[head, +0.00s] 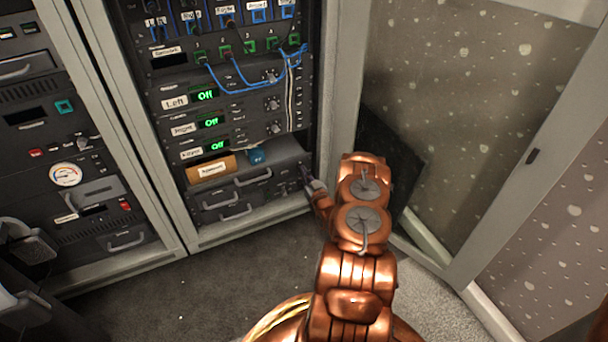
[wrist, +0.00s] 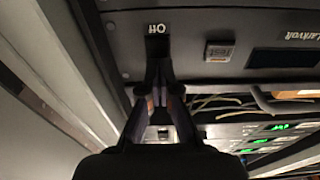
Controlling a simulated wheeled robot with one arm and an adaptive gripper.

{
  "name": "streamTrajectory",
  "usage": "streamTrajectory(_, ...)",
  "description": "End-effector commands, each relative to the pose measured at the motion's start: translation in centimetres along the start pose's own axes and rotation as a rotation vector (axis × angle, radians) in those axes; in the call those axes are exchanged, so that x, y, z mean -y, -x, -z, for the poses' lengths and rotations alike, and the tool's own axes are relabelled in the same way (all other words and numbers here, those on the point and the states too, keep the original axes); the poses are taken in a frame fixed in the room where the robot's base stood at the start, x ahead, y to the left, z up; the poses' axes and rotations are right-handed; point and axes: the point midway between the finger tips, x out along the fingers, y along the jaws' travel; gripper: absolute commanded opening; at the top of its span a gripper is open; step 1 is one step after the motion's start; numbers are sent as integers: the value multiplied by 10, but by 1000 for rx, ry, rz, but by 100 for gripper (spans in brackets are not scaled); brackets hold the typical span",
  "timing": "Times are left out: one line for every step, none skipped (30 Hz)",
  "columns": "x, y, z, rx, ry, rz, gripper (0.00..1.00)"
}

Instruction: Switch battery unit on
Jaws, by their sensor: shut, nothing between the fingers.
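The battery unit (head: 238,202) appears to be the dark box at the bottom of the middle rack in the head view. In the wrist view its dark front panel (wrist: 190,35) shows upside down, with part of a maker's name at the right. A small black switch (wrist: 157,45) sits beside a white label that seems to read "Off". My gripper (wrist: 157,68) is shut and empty, its tips at or just before the switch; contact cannot be told. In the head view my gripper (head: 309,184) is at the unit's right end, and the switch is hidden.
Above are several units with green "Off" displays (head: 211,122) and blue cables (head: 233,68). A brown labelled box (head: 211,168) and a blue object (head: 256,156) lie on the unit. The rack's open glass door (head: 450,110) stands close to the right of my arm. The floor (head: 215,280) in front is clear.

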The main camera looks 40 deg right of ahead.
Motion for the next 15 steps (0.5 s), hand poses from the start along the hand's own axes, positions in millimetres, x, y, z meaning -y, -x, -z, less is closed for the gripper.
streamTrajectory(0,0,0,0,0,0,0)
streamTrajectory(0,0,0,0,0,0,0)
streamTrajectory(0,0,0,0,0,0,0)
streamTrajectory(0,0,0,0,0,-1,0)
streamTrajectory(0,0,0,0,0,0,0)
streamTrajectory(0,0,0,0,0,-1,0)
streamTrajectory(0,0,0,0,0,-1,0)
streamTrajectory(0,0,1,1,0,-1,0)
streamTrajectory(0,0,1,4,0,0,0)
streamTrajectory(0,-1,2,9,0,0,0)
streamTrajectory(0,-2,3,16,1,0,0)
streamTrajectory(0,-3,5,28,1,0,0)
streamTrajectory(0,-5,6,39,1,0,0)
streamTrajectory(0,-6,8,51,1,0,0)
streamTrajectory(0,-9,9,70,1,0,0)
